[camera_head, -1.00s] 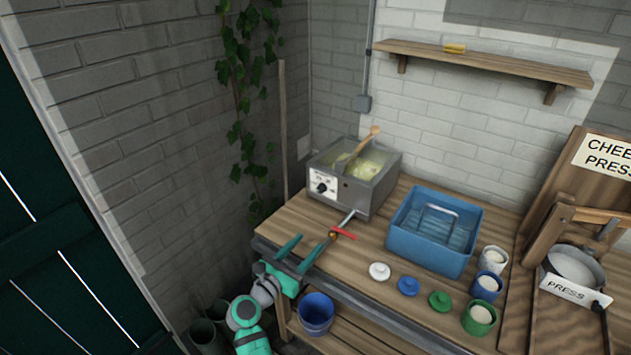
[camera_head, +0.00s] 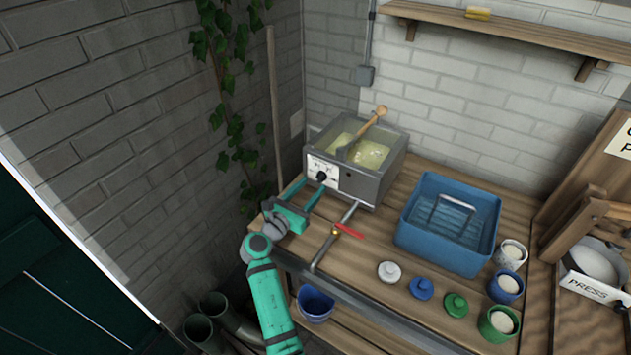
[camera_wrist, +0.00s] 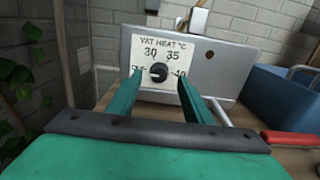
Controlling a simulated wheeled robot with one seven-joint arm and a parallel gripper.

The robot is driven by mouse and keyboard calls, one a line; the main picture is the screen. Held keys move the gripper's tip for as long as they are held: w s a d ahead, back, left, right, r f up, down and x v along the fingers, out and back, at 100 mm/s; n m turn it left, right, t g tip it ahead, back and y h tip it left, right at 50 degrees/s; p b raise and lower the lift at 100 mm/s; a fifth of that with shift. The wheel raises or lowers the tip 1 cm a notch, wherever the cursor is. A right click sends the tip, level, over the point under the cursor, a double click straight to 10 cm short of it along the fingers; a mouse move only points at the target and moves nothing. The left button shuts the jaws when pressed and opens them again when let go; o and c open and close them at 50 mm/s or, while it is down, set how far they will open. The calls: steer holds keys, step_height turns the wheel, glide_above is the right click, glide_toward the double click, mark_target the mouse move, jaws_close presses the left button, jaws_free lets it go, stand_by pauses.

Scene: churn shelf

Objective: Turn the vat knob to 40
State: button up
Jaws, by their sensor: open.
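The grey metal vat (camera_head: 366,184) stands at the back left of the wooden table, with pale yellow contents and a wooden-handled tool in it. Its black knob (camera_head: 321,177) sits on a white panel on the front. In the wrist view the knob (camera_wrist: 159,73) is on the panel (camera_wrist: 162,48) marked VAT HEAT °C, with 30 and 35 above, 40 at lower right and a partly hidden OFF at left. The knob's pointer seems to be toward OFF. My gripper (camera_wrist: 160,78) is open and empty, its fingers on either side of the knob in the picture, apparently short of it.
A drain pipe with a red lever (camera_head: 348,231) juts from the vat, right of my gripper. A blue tub (camera_head: 447,250), lids and several cups stand further right. Ivy (camera_head: 235,110) and a pole (camera_head: 274,120) are by the left wall.

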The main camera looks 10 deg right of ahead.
mark_target(318, 179)
steer(key=shift+x, duration=2)
steer(key=c, duration=1)
steer(key=shift+w+a, duration=0.15)
